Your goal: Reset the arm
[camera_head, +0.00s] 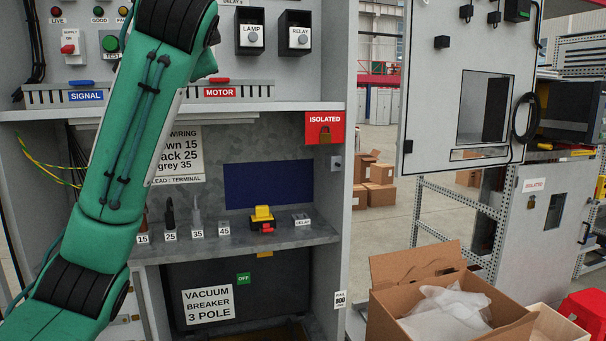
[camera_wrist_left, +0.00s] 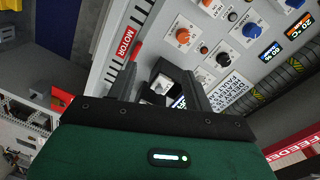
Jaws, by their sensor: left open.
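My green left arm (camera_head: 130,150) rises from the lower left across the open cabinet and leaves the head view at the top. Its gripper is outside that view. In the left wrist view my left gripper (camera_wrist_left: 160,75) is open, its two dark fingers apart in front of the upper panel. A black-framed switch with a pale face (camera_wrist_left: 161,84) shows between the fingers; I cannot tell whether they touch it. The red MOTOR label (camera_wrist_left: 126,42) is beside the left finger. My right gripper is in neither view.
The cabinet panel (camera_head: 275,67) carries LAMP (camera_head: 251,38) and RELAY (camera_head: 299,38) switches. A shelf (camera_head: 290,238) below holds several small parts, including a yellow and red piece (camera_head: 263,218). An open cardboard box (camera_head: 440,305) stands at the lower right, below a grey door (camera_head: 465,85).

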